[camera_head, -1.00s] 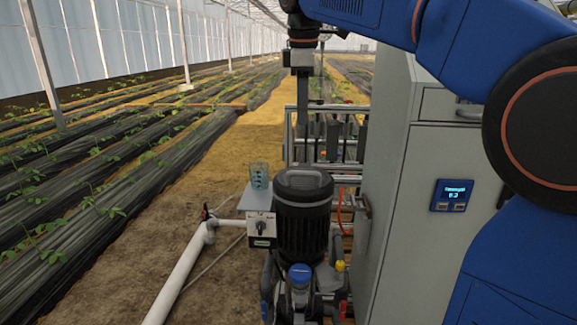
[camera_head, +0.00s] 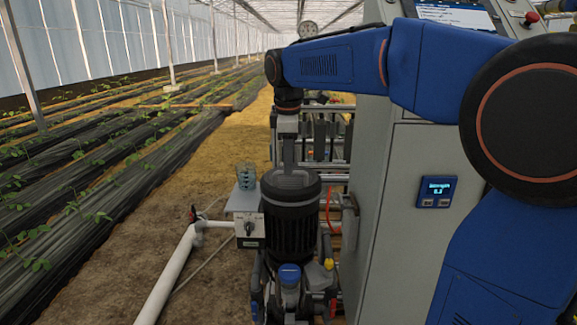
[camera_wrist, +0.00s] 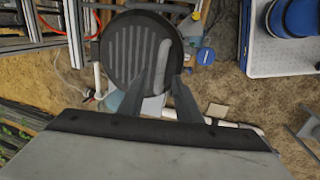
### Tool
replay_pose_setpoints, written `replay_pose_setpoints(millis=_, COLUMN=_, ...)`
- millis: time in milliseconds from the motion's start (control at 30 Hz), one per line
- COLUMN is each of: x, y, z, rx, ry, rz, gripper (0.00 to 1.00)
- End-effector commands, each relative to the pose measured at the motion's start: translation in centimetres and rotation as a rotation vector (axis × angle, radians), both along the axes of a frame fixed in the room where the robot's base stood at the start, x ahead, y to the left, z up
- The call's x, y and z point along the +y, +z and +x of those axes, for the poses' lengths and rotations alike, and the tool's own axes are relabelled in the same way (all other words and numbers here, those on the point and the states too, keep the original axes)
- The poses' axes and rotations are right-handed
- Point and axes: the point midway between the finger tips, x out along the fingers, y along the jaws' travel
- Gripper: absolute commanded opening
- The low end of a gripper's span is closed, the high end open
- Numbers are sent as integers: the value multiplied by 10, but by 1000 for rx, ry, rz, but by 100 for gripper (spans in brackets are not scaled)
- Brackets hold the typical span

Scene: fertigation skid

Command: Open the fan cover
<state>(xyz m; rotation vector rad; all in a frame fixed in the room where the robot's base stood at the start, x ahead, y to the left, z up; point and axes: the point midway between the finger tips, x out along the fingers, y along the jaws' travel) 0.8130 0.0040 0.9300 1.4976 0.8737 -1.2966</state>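The fan cover (camera_head: 291,186) is a black round cap on top of the upright finned motor (camera_head: 290,228). It sits on the motor and looks closed, with a raised grey grip on its top. In the wrist view the cover (camera_wrist: 125,42) is a dark ribbed disc, with a curved light-grey handle (camera_wrist: 161,68) along its right side. My gripper (camera_head: 289,170) points down with its tips at or just above the cover; contact is unclear. In the wrist view my gripper (camera_wrist: 159,76) has its two fingers apart, with the handle showing between them.
A tall grey cabinet (camera_head: 393,210) with a small blue display stands close on the right. A switch box (camera_head: 249,228) and a clear beaker (camera_head: 246,176) are left of the motor. A blue cap (camera_head: 290,275) is below. A white pipe (camera_head: 170,272) runs on the ground.

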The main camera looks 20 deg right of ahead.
Motion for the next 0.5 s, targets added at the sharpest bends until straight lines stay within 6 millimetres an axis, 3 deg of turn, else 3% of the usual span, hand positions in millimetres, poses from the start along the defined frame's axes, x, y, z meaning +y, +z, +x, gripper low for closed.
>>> replay_pose_setpoints(millis=200, x=-1, y=-17, z=3, rx=1, ry=0, rz=0, gripper=31)
replay_pose_setpoints(millis=500, x=-1, y=-20, z=4, rx=1, ry=0, rz=-1, gripper=31)
